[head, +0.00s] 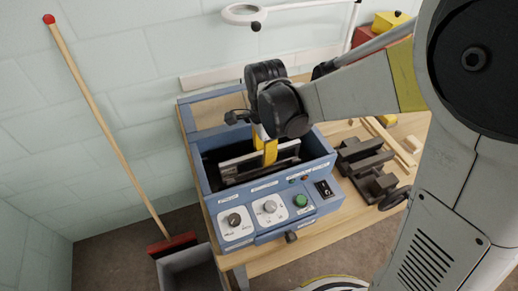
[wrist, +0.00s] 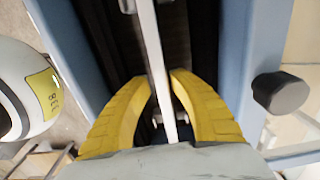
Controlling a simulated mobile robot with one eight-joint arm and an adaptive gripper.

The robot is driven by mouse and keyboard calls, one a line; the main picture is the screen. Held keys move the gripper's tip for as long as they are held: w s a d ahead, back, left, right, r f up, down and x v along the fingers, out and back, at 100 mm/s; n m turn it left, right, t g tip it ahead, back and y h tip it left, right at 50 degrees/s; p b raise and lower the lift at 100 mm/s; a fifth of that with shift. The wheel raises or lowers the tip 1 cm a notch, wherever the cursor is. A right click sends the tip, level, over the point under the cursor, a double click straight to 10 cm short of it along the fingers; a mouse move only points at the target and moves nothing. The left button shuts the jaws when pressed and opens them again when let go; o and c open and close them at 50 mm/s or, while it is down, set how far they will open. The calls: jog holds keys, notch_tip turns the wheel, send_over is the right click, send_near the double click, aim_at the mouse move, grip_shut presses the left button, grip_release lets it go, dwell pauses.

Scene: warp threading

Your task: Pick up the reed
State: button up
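The reed, a pale metallic frame (head: 246,160), stands in the dark open well of a blue machine (head: 205,172). In the wrist view the reed's top shows as a long light-grey bar (wrist: 152,45) running up the picture. My gripper (head: 265,160) points down at the reed from above. Its two yellow fingers (wrist: 160,82) are close together, one on each side of the bar. Only a thin margin shows at the tips, and I cannot tell whether they touch the bar. The fingers hide part of the reed in the head view.
The machine's front panel has knobs (head: 270,206) and a green button (head: 300,200). It stands on a wooden table (head: 345,212). Dark metal blocks (head: 365,165) lie to its right. A red-tipped stick (head: 95,105) leans on the wall at left, and a grey bin (head: 190,272) stands below.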

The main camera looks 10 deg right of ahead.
aim_at(261, 166)
jog(key=f, duration=0.1)
jog(key=f+b, duration=0.1)
jog(key=f, duration=0.1)
jog(key=f+b, duration=0.1)
jog(key=f, duration=0.1)
jog(key=shift+w+a+f, duration=0.1)
jog(key=shift+a+f, duration=0.05)
jog(key=shift+a, duration=0.2)
grip_shut()
